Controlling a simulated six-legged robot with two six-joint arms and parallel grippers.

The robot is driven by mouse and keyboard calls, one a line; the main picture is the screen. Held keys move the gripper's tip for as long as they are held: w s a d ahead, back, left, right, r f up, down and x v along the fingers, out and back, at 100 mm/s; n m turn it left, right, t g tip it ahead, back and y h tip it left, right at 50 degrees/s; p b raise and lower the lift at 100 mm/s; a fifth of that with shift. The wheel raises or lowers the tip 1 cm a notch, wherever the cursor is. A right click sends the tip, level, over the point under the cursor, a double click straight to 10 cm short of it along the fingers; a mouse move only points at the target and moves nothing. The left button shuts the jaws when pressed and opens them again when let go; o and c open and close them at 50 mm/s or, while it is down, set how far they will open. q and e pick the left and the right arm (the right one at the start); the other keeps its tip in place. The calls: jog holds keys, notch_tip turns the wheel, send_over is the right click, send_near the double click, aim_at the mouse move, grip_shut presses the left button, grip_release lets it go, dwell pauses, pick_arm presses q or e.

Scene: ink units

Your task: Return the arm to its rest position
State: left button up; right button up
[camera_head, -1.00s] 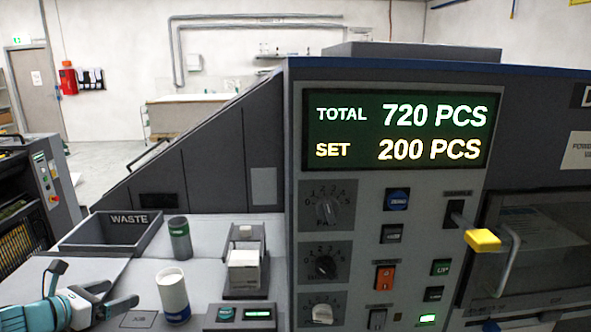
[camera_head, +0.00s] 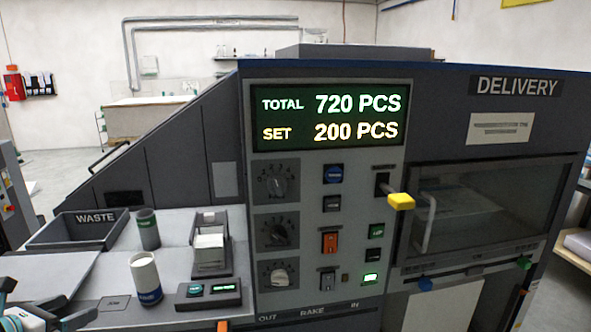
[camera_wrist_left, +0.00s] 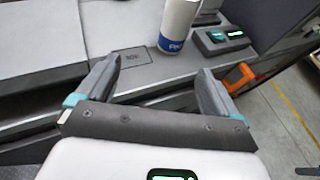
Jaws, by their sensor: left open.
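My left gripper (camera_head: 45,318) shows at the lower left corner of the head view, beside the front of the grey side shelf. In the left wrist view its two fingers (camera_wrist_left: 160,82) stand wide apart with nothing between them. Beyond the fingers is the shelf edge with a small dark label (camera_wrist_left: 133,57). A white cup with a blue band (camera_head: 146,278) stands upright on the shelf, apart from the gripper; it also shows in the left wrist view (camera_wrist_left: 178,25). My right gripper is not in view.
A WASTE bin (camera_head: 77,230), a grey-green cylinder (camera_head: 148,230) and a card holder (camera_head: 209,247) are on the shelf. The machine panel (camera_head: 325,215) has knobs, buttons and a yellow-tipped lever (camera_head: 400,201). An orange handle (camera_wrist_left: 239,77) juts out below the shelf edge.

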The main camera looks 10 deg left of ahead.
pick_arm(q)
jog(key=s+d+f+m+g+h, duration=0.1)
jog(key=s+d+f+m+g, duration=0.2)
jog(key=d+f, duration=0.5)
jog(key=d+f+m+g, duration=0.3)
jog(key=d+f+m, duration=0.25)
jog(key=f, duration=0.35)
jog(key=s+d+f+m+g+h, duration=0.1)
jog(key=s+d+f+m+g, duration=0.2)
jog(key=d+f, duration=0.55)
jog(key=s+d+f+m+g, duration=0.2)
jog(key=s+d+f+m, duration=0.2)
jog(key=s+d+m, duration=0.3)
jog(key=s+d+f+m+g, duration=0.2)
jog(key=s+d+f+m, duration=0.3)
jog(key=s+d+m, duration=0.3)
jog(key=d+m, duration=0.4)
jog(key=m, duration=0.1)
jog(key=shift+d+f+m, duration=0.15)
jog(key=shift+d+m, duration=0.1)
jog(key=shift+m, duration=0.1)
